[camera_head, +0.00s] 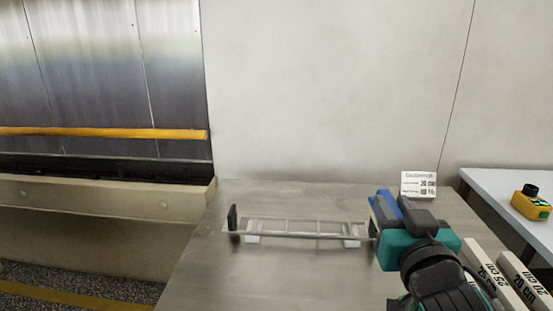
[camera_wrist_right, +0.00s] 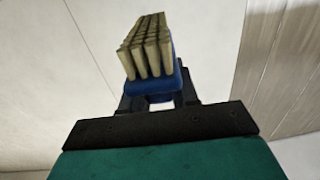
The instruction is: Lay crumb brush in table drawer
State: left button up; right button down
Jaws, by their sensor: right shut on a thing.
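My right gripper (camera_wrist_right: 160,96) is shut on the crumb brush (camera_wrist_right: 152,55), which has a blue body and rows of tan bristles. In the wrist view the bristles point away from the dark fingers. In the head view my right gripper (camera_head: 398,218) is above the right part of the steel table (camera_head: 290,275), and the blue brush (camera_head: 384,207) shows only partly at its fingers. The gripper's teal body hides part of the table. No table drawer can be made out. My left gripper is out of view.
A clear rack with a rod and a dark upright end plate (camera_head: 233,218) lies on the table, left of my right gripper. A printed card (camera_head: 418,184) stands behind. White labelled bars (camera_head: 490,270) lie at right. A yellow button box (camera_head: 531,205) sits on a side table (camera_head: 490,183).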

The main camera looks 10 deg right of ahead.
jog(key=s+a+f+n+y, duration=0.1)
jog(key=a+f, duration=0.2)
jog(key=f, duration=0.3)
jog(key=s+a+f+n+y, duration=0.1)
jog(key=a+f+y, duration=0.1)
jog(key=f, duration=0.4)
jog(key=shift+a+f, duration=0.25)
jog(key=shift+a, duration=0.35)
jog(key=shift+d, duration=0.1)
